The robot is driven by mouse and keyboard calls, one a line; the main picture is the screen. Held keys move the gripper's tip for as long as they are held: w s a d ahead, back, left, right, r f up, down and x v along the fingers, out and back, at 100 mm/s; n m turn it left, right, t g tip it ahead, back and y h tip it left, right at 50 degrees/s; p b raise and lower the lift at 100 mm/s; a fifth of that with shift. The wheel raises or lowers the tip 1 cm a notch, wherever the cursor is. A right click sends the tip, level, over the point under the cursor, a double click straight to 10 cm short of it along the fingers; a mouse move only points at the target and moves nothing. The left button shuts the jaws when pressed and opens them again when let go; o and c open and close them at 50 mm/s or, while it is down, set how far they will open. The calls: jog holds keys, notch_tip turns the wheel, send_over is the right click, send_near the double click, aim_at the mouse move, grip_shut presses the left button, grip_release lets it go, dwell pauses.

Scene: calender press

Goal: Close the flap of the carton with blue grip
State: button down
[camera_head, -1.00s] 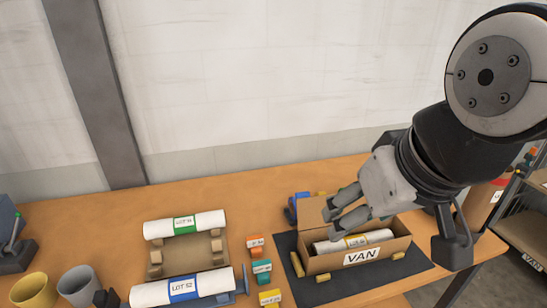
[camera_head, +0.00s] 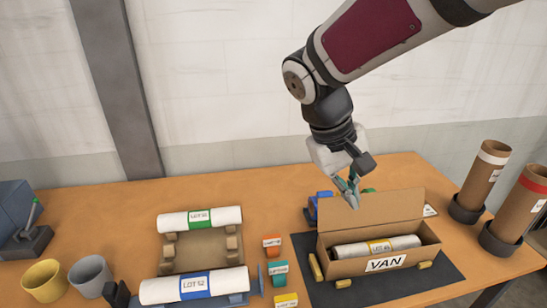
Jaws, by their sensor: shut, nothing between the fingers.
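The open brown carton (camera_head: 343,266) bears a VAN label and holds a white roll (camera_head: 350,250) with a yellow LOT band. Its flap (camera_head: 385,213) stands up along the back side. No blue grip shows on the carton itself; a blue object (camera_head: 311,208) stands behind its left end, partly hidden. My gripper (camera_head: 353,201) is shut and empty, pointing down at the left part of the flap's top edge. Its tips overlap the flap in the picture; I cannot tell whether they touch it.
The carton stands on a dark mat (camera_head: 437,287) with small yellow pieces around it. Two brown tubes (camera_head: 483,175) stand in dark holders at right. Cups (camera_head: 43,280) stand far left.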

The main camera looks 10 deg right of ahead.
jog(key=w+a+f+n+t+h+b, duration=0.25)
jog(key=w+a+f+h, duration=0.3)
jog(key=w+f, duration=0.35)
jog(key=w+a+f+n+t+h+b, duration=0.1)
jog(key=w+a+f+n+t+h, duration=0.15)
jog(key=w+a+f+h, duration=0.7)
jog(key=w+d+r+y+p, duration=0.1)
jog(key=d+r+y+p, duration=0.1)
jog(key=d, duration=1.1)
jog(key=shift+d+n+g+y+p, duration=0.2)
jog(key=shift+n+g+y+p, duration=0.1)
jog(key=shift+y+p, duration=0.5)
jog(key=shift+r, duration=0.15)
